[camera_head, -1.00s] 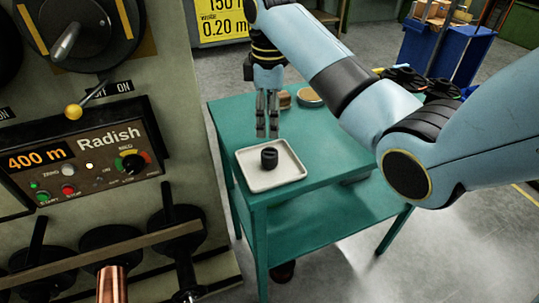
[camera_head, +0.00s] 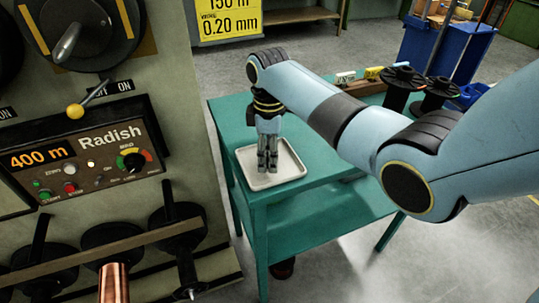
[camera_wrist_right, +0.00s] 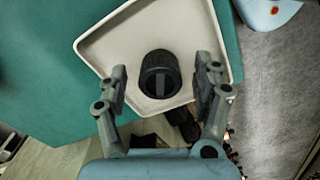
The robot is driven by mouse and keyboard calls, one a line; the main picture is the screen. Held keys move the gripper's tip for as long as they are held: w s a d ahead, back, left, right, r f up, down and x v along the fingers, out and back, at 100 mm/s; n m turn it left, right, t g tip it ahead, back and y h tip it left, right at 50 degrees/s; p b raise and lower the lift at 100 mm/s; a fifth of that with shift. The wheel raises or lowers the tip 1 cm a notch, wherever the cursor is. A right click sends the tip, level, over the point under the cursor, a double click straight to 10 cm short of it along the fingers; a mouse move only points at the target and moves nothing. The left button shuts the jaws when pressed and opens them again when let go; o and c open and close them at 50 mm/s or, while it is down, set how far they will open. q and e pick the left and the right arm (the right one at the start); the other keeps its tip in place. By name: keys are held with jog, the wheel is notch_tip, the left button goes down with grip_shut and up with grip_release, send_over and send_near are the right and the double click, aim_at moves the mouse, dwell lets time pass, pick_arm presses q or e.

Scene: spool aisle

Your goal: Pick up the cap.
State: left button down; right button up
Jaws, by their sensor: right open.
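The black, round, ridged cap (camera_wrist_right: 160,73) sits in the white square tray (camera_wrist_right: 115,45) in the right wrist view. My right gripper (camera_wrist_right: 162,88) is open, with one finger to the left and one to the right of the cap, and gaps show on both sides. In the head view my right gripper (camera_head: 268,168) points down over the tray (camera_head: 291,170) and hides the cap. I cannot tell the exact height of the fingertips. My left gripper is not in view.
The tray is on a green table (camera_head: 232,130). Black spools (camera_head: 402,85) stand at its far right, under my arm's far side. A grey machine with a control panel (camera_head: 85,150) rises to the left. A blue bin (camera_head: 440,45) stands behind.

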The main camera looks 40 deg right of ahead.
jog(key=shift+c, duration=0.4)
grip_shut()
jog(key=shift+r, duration=0.1)
